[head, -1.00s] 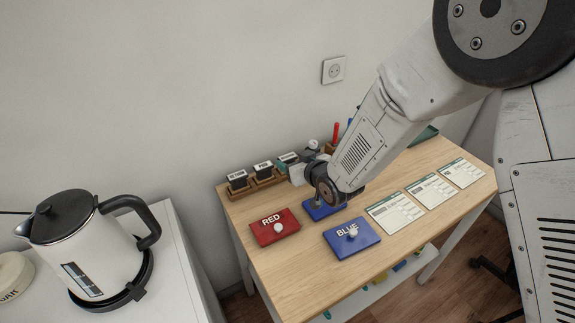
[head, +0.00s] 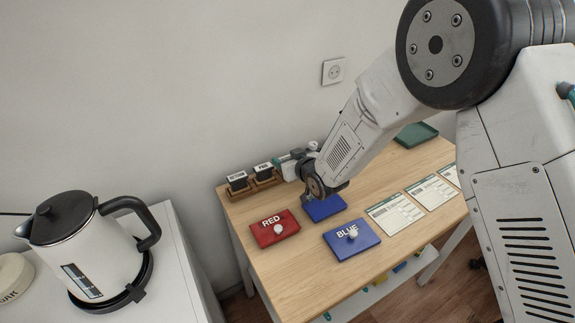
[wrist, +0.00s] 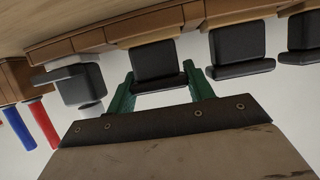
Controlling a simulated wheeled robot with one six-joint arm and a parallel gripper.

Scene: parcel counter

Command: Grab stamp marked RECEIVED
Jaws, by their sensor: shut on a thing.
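A wooden rack (head: 254,188) at the back left of the table holds black stamps with white label tops. The leftmost stamp (head: 237,181) and the one beside it (head: 263,171) show in the head view; their small labels are hard to read. My gripper (head: 285,158) is at the rack's right part. In the wrist view its green fingers (wrist: 160,92) are shut on a black stamp (wrist: 157,62), at the wooden slots. That stamp's label is not readable, so I cannot tell whether it says RECEIVED. Two more stamps stand to its right in the wrist view, the nearer one (wrist: 240,50) close to a finger.
A red RED pad (head: 275,228), a blue BLUE pad (head: 352,240) and another blue pad (head: 323,208) lie in front of the rack. Paper forms (head: 397,213) lie to the right, with a green tray (head: 416,135) behind. A kettle (head: 85,245) stands on the left counter.

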